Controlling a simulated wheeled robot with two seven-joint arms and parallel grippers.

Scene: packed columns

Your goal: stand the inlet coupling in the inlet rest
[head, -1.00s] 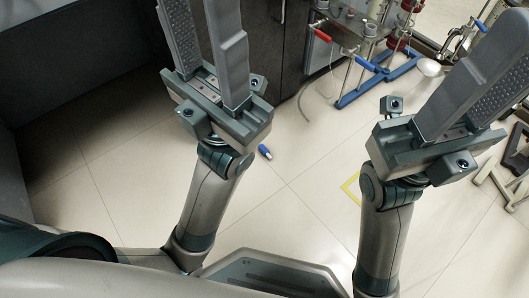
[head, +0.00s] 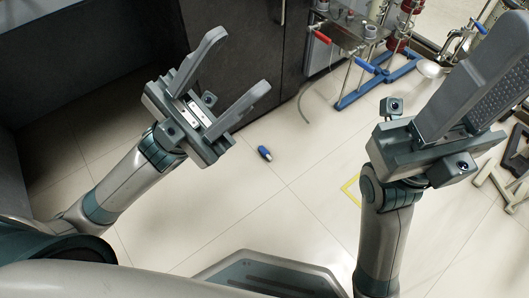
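I cannot pick out the inlet coupling or the inlet rest for certain in the head view. A metal rig (head: 347,33) at the top right carries a red-handled part (head: 322,37), a blue-handled part (head: 364,67) and small cups on its top plate. My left gripper (head: 239,62) is open and empty, its two fingers spread wide above the floor, left of the rig. My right gripper (head: 497,66) is at the right edge, right of and nearer than the rig. Its finger opening is not clear from this angle.
A small blue object (head: 264,153) lies on the tiled floor. A dark cabinet (head: 235,55) stands behind my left gripper. Red columns (head: 403,25) rise near the rig, which has a blue base (head: 385,78). Yellow floor tape (head: 351,188) shows left of my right arm.

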